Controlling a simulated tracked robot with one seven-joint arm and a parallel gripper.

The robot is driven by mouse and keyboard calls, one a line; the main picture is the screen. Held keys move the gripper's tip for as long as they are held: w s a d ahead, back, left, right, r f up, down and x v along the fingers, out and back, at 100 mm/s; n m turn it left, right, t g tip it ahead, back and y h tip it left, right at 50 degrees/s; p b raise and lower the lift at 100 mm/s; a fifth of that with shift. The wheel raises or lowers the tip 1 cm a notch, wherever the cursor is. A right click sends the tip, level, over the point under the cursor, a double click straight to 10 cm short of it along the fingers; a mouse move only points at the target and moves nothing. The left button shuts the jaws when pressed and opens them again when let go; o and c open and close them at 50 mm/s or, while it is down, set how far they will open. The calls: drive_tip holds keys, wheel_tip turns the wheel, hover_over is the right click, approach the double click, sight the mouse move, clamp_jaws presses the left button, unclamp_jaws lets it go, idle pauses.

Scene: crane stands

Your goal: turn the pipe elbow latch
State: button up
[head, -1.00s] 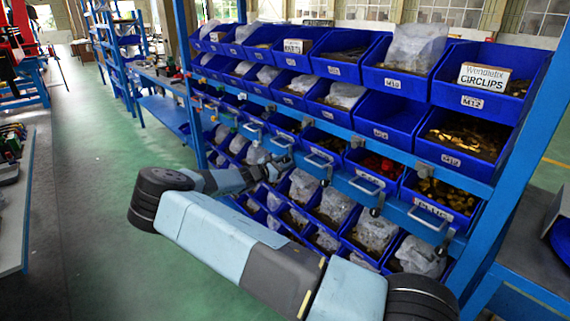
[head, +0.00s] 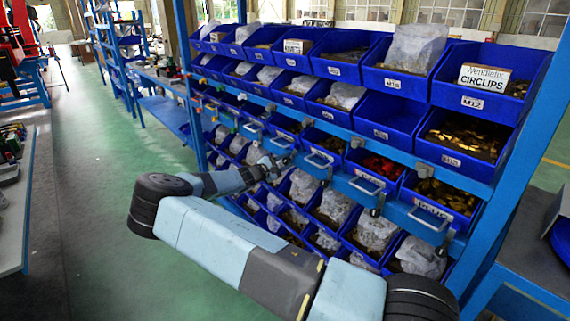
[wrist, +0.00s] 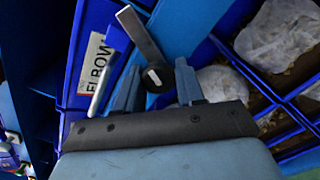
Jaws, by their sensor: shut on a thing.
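The pipe elbow latch (wrist: 138,33) shows in the wrist view as a flat grey metal bar with a dark round knob (wrist: 157,77) at its lower end. The bar slants from upper left down to the knob. It lies beside a blue bin whose white label (wrist: 94,62) reads "ELBOW". My gripper (wrist: 159,88) has one finger on each side of the knob and is shut on it. In the head view my gripper (head: 279,166) is at the rack's front, among the lower bins, and the latch is too small to make out there.
A metal bin handle (wrist: 102,83) stands just left of my fingers. Blue bins with bagged parts (wrist: 222,84) lie to the right. The rack holds rows of blue bins, with several handles (head: 368,186) sticking out along its rail. The green floor (head: 110,165) to the left is clear.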

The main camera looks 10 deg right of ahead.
drive_tip(key=m, duration=0.6)
drive_tip(key=shift+m, duration=2)
drive_tip(key=shift+a+m, duration=0.1)
drive_tip(key=shift+m, duration=0.5)
drive_tip(key=shift+c, duration=0.3)
drive_tip(key=o, duration=0.8)
drive_tip(key=shift+w, duration=0.1)
drive_tip(key=shift+o, duration=1.1)
drive_tip(key=shift+r, duration=0.1)
drive_tip(key=v, duration=1.3)
drive_tip(key=shift+s+a, duration=0.25)
